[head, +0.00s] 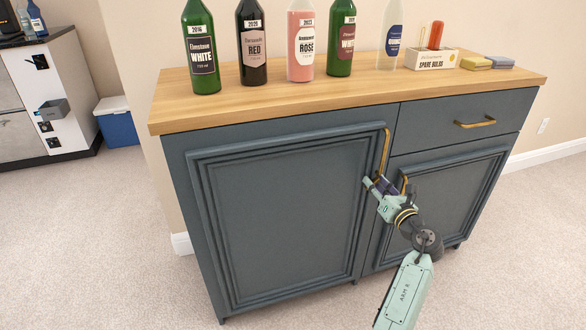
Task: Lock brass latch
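My gripper (374,185) is in front of the dark blue-grey cabinet (290,210), near the seam between its two doors. It is just below the long brass handle (386,152) of the left door. A second brass handle (404,184) on the right door shows partly behind my gripper. I cannot make out a separate brass latch; my gripper and wrist cover part of the seam. The fingers are too small to tell whether they are open or shut, or whether they touch the door.
A closed drawer with a brass handle (475,122) is at right. A blue cooler (116,127) stands at far left. The carpet (90,240) in front is clear.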

